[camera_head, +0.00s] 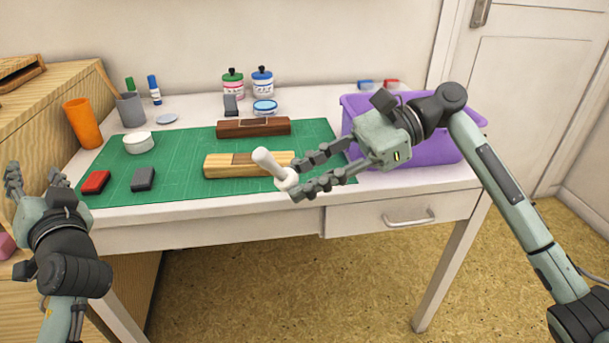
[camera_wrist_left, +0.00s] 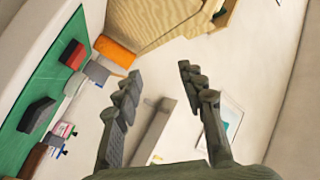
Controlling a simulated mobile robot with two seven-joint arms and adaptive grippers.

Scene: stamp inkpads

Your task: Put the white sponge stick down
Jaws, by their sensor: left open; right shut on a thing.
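My left gripper (camera_head: 38,178) is open and empty at the left, beside the table's left edge. Its open fingers also show in the left wrist view (camera_wrist_left: 165,85).
A purple bin (camera_head: 435,150) stands at the right, behind my right gripper. A dark wooden block (camera_head: 253,128), a white round container (camera_head: 139,143), a red pad (camera_head: 95,182) and a grey pad (camera_head: 143,179) are on the mat. An orange cup (camera_head: 83,123) stands at the left.

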